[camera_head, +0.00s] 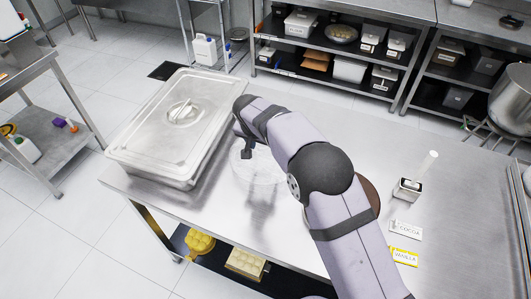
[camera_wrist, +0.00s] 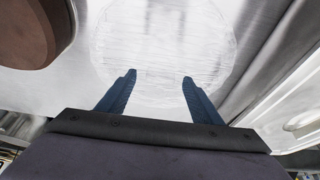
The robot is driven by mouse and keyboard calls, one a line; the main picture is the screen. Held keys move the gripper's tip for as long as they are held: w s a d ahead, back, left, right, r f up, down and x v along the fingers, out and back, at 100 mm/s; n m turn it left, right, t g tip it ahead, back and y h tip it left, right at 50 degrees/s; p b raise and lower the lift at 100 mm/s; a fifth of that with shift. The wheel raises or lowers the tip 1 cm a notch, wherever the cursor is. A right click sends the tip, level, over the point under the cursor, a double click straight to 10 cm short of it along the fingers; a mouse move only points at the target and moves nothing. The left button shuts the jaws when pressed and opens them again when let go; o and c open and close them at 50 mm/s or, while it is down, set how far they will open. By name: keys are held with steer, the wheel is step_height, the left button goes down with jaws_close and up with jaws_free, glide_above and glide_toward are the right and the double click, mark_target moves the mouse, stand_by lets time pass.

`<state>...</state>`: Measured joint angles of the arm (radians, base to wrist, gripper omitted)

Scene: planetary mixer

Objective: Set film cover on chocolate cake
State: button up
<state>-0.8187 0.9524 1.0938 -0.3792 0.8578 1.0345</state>
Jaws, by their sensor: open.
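The film cover (camera_head: 262,172) is a clear, round, wrinkled sheet on the steel table, partly hidden behind my arm in the head view. In the wrist view the film cover (camera_wrist: 165,35) lies in front of my fingers. My gripper (camera_wrist: 159,77) is open and empty, with its two blue fingertips apart over the film's near edge. I cannot tell whether they touch it. The chocolate cake (camera_wrist: 32,28) is a brown round at the upper left of the wrist view. In the head view only a brown edge of the cake (camera_head: 371,194) shows beside my arm.
A large lidded steel pan (camera_head: 182,112) stands left of the film. A small container with a white handle (camera_head: 409,188), a cocoa card (camera_head: 405,230) and a vanilla card (camera_head: 404,256) are at the right. The table behind my arm is mostly clear.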

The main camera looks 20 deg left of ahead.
steer(key=shift+w+f, duration=0.15)
steer(key=shift+f, duration=0.15)
steer(key=c, duration=1.4)
